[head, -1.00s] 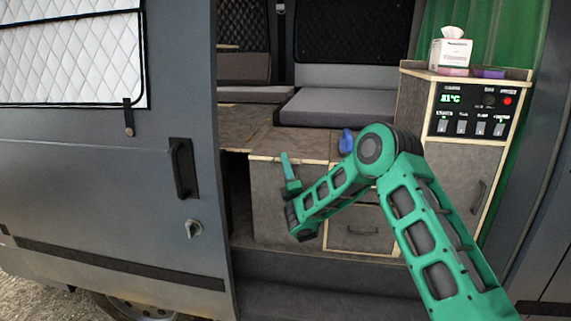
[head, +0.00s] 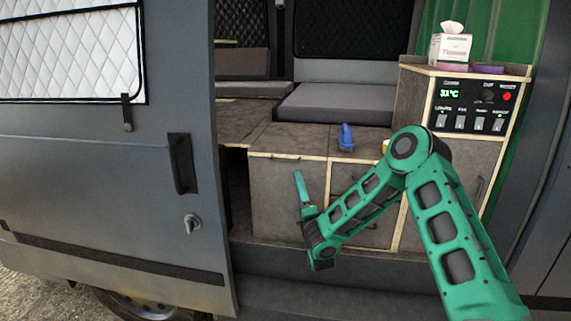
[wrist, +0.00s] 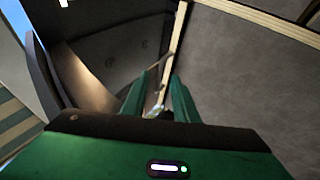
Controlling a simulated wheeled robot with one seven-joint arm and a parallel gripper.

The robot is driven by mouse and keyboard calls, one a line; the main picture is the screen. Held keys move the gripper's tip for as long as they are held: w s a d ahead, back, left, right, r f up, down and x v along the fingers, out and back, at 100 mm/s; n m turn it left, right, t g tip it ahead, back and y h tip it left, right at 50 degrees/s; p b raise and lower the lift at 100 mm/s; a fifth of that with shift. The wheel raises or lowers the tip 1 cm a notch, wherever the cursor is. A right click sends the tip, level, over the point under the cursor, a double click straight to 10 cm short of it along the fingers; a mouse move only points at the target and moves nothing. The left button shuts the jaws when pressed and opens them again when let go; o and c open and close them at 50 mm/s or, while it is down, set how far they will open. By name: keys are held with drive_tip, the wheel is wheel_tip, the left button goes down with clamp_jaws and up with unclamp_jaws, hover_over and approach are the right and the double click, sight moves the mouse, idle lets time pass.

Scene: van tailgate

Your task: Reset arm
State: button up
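My green arm reaches from the lower right of the head view, bent at its elbow, in front of the van's open side door. My gripper (head: 298,174) points upward in front of the brown cabinet (head: 275,205), below the counter's edge. In the wrist view my gripper (wrist: 158,80) shows two green fingers apart, and I see nothing held between them.
A blue object (head: 346,138) stands on the counter (head: 300,138), with a yellow item (head: 386,146) partly behind my arm. A tissue box (head: 451,48) tops the control-panel cabinet (head: 470,95) at right. The grey sliding door (head: 90,190) stands at left.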

drive_tip(key=s+d+r+m+g+h, duration=0.35)
drive_tip(key=s+d+m+g, duration=0.35)
drive_tip(key=d+m+g, duration=0.45)
drive_tip(key=s+d+m+g, duration=0.35)
drive_tip(key=s+m, duration=0.25)
drive_tip(key=s, duration=0.9)
drive_tip(key=s+d+m+g, duration=0.3)
drive_tip(key=s+m+g, duration=0.15)
drive_tip(key=s, duration=1.05)
drive_tip(key=s+d+f+m+g, duration=0.1)
drive_tip(key=s+d+m+g, duration=0.1)
drive_tip(key=s+d, duration=0.3)
drive_tip(key=s+d+f+m+g, duration=0.1)
drive_tip(key=s+d+m, duration=0.4)
drive_tip(key=s, duration=0.6)
drive_tip(key=shift+d+f+g, duration=0.25)
drive_tip(key=shift+d+g, duration=0.3)
drive_tip(key=shift+g, duration=0.1)
